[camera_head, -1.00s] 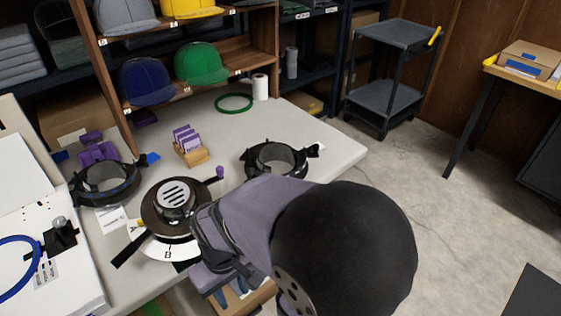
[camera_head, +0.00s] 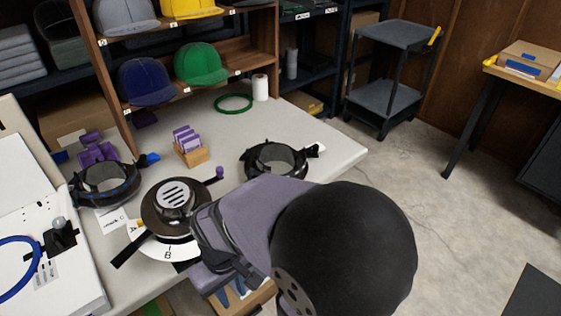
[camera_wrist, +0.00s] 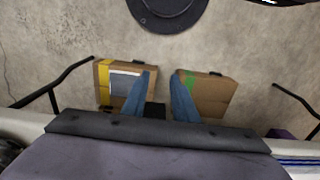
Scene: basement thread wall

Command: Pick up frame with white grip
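A dark ring-shaped frame (camera_head: 274,160) lies at the right part of the table, with a black clip and a small white piece on its right side that looks like the white grip (camera_head: 322,147). A second dark ring frame (camera_head: 104,184) with a blue grip (camera_head: 150,159) lies at the left. My gripper (camera_wrist: 161,82) shows two blue fingers in the wrist view, apart, with nothing between them. It points down over boxes near the floor, beyond the table's front edge and away from both frames. In the head view my arm mostly hides it.
A round dial-like fixture (camera_head: 173,203) with a dark lever stands between the frames. A wooden holder with purple cards (camera_head: 189,147) and a green ring (camera_head: 233,102) lie behind. Cardboard boxes (camera_wrist: 205,95) lie below the gripper. The table's right end (camera_head: 335,155) is mostly clear.

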